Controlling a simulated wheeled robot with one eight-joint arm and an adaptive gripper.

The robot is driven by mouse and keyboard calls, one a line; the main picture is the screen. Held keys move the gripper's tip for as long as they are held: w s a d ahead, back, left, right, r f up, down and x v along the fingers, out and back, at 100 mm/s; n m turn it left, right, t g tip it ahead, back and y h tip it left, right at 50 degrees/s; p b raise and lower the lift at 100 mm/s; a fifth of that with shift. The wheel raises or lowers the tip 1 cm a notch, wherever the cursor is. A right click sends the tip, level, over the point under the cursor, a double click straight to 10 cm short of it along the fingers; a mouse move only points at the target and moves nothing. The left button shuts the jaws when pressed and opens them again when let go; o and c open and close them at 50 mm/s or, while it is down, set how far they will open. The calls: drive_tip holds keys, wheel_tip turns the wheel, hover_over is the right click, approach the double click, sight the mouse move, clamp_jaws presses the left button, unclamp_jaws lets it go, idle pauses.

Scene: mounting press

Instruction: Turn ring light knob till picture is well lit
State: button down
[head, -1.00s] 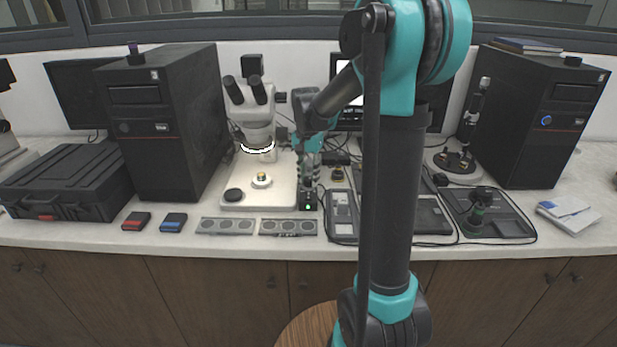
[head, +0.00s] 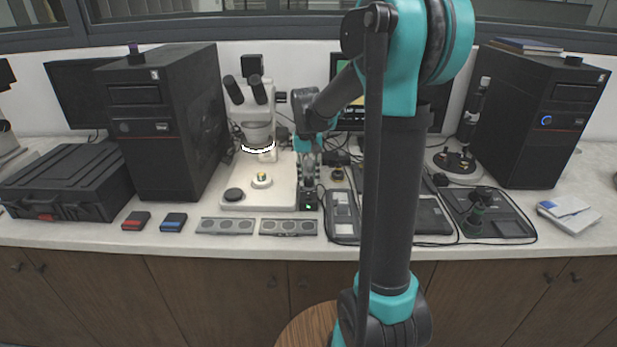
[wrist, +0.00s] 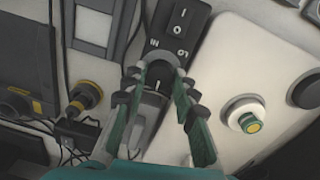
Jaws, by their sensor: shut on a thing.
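The ring light's black control box (head: 308,201) stands at the right edge of the microscope base, with a green lamp lit. In the wrist view the box (wrist: 182,18) shows an I/O switch and a round knob (wrist: 158,86) with a white pointer line. My gripper (wrist: 161,84) is shut on the knob, one finger on each side; it also shows in the head view (head: 309,182). The ring light (head: 258,149) glows white under the microscope (head: 258,130). The monitor (head: 343,68) shows green at its visible edge; my arm hides most of the screen.
The microscope's pale base (head: 284,184) carries a small sample on a round holder (head: 262,181) and a black disc (head: 234,194). Grey plates (head: 226,226) lie in front. A grey device (head: 342,215) and cables are close right of the box.

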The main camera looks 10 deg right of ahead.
sight(307, 179)
drive_tip(key=n, duration=0.5)
idle(0.5)
drive_tip(key=c, duration=1.2)
unclamp_jaws()
drive_tip(key=shift+r, duration=0.1)
wheel_tip(307, 179, up, 12)
drive_tip(key=shift+a, duration=0.2)
idle(0.7)
